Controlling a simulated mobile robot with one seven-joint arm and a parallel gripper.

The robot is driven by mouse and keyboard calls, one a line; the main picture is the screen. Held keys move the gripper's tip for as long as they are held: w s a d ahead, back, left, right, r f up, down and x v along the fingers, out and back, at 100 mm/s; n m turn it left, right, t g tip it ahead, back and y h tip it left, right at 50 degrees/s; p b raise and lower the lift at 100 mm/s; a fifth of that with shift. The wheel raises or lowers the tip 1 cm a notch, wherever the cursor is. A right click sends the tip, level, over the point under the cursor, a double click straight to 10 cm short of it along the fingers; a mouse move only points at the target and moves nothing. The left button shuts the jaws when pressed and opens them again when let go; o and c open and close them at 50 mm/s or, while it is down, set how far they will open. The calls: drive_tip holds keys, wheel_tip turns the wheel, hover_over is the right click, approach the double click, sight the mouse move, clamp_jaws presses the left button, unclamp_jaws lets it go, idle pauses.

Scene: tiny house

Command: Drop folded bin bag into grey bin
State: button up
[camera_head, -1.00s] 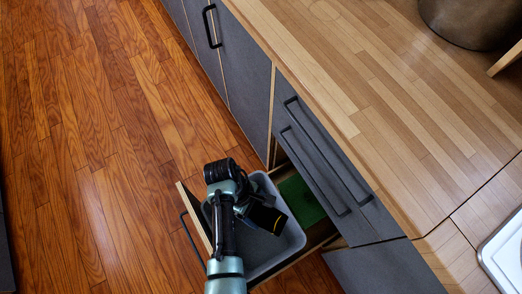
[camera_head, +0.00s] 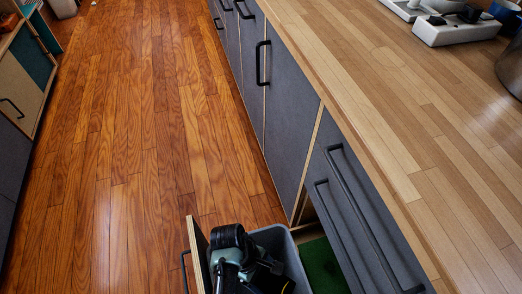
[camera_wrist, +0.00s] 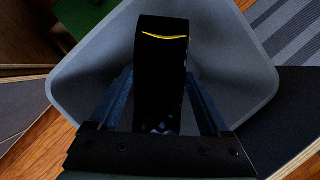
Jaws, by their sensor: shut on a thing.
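The folded bin bag (camera_wrist: 163,62) is a black, narrow bundle with a yellow line near its end. In the wrist view it is between the two fingers of my gripper (camera_wrist: 163,100), which is shut on it. Behind it lies the inside of the grey bin (camera_wrist: 95,60), a pale grey tub. In the head view the grey bin (camera_head: 284,246) stands in a pulled-out drawer at the bottom edge, and my gripper is over it. The bag is mostly hidden by my wrist there. The wrist view shows no other thing in the bin.
The drawer's wooden front (camera_head: 197,250) stands left of the bin. A green thing (camera_head: 322,265) lies in the drawer right of the bin. The wooden counter (camera_head: 400,130) overhangs on the right. The wooden floor (camera_head: 140,150) on the left is clear.

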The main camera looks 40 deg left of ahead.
drive_tip(key=shift+f, duration=0.4)
drive_tip(key=shift+r, duration=0.1)
drive_tip(key=o, duration=1.1)
drive_tip(key=shift+o, duration=0.2)
drive_tip(key=p+v, duration=0.5)
drive_tip(key=v, duration=0.8)
drive_tip(key=shift+d, duration=0.1)
